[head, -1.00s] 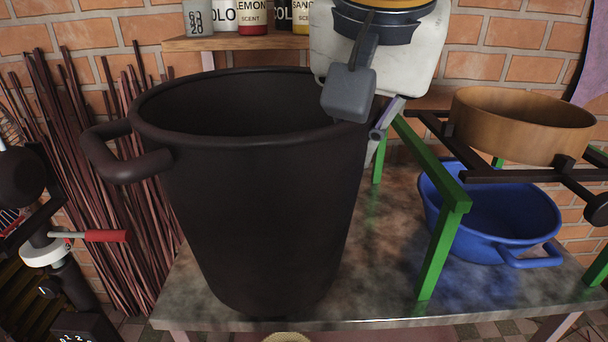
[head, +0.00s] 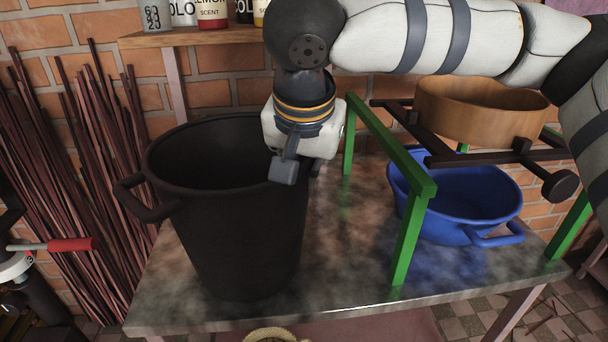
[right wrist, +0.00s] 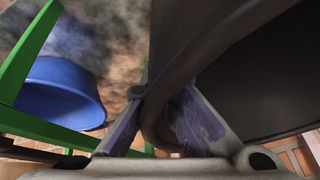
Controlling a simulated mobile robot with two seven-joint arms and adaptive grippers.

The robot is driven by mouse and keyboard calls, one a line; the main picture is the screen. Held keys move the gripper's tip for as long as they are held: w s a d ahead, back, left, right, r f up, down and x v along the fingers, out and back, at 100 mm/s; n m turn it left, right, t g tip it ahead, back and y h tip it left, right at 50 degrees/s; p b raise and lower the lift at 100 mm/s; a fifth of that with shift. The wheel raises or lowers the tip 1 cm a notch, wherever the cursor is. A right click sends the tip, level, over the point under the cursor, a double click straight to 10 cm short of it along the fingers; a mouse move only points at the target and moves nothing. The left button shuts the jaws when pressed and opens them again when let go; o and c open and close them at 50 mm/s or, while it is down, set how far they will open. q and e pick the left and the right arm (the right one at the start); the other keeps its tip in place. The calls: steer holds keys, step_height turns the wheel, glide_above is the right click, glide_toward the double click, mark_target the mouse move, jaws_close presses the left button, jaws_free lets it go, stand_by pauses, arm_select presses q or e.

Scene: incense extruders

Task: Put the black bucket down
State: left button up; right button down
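The black bucket (head: 243,245) is upright over the left part of the metal-topped table (head: 345,275) in the head view. Its base appears to rest on the tabletop, though I cannot see the contact clearly. My right gripper (head: 298,178) is at the bucket's right side, by the rim, and its arm hides part of that side. In the right wrist view, my right gripper (right wrist: 163,105) has the bucket's dark loop handle (right wrist: 160,125) between its fingers, which appear closed on it. The bucket's left handle (head: 143,200) is free. My left gripper is not in view.
A green frame (head: 408,240) stands right of the bucket, with a wooden round sieve (head: 480,110) above it and a blue tub (head: 470,225) beneath. Dark red sticks (head: 75,160) lean on the wall at left. A red-handled device (head: 70,244) is at far left.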

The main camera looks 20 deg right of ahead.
steer(key=c, duration=1.8)
jaws_free()
steer(key=shift+r, duration=0.25)
steer(key=v, duration=1.1)
steer(key=shift+s+a+r, duration=0.15)
steer(key=shift+s+r, duration=0.15)
